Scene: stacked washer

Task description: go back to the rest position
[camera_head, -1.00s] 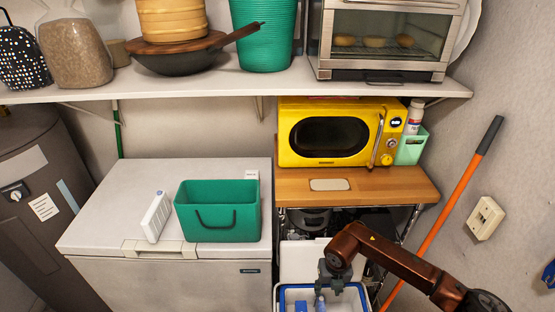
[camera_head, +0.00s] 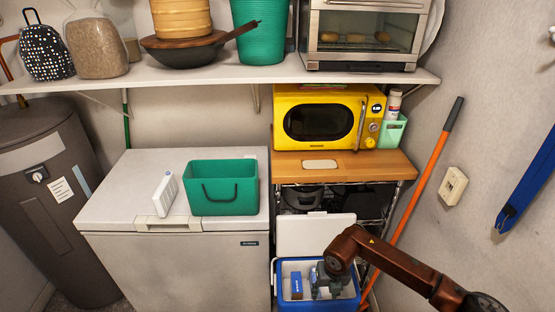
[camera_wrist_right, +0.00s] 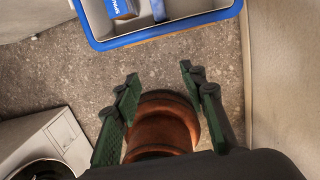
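My right gripper (camera_head: 330,282) hangs at the end of my copper-coloured arm, in front of the open cooler (camera_head: 318,307) in the head view. In the right wrist view its two green fingers (camera_wrist_right: 160,80) are spread apart with nothing held between them. A copper-coloured part, apparently my own, shows behind the fingers. The blue cooler rim (camera_wrist_right: 165,32) lies ahead of the fingertips, apart from them. My left gripper is not in view.
A white chest freezer (camera_head: 175,265) with a green bin (camera_head: 222,190) stands left of the cooler. A wooden-topped rack holds a yellow microwave (camera_head: 320,120). An orange-handled pole (camera_head: 420,185) leans at the right wall. The cooler holds a blue box (camera_head: 297,284).

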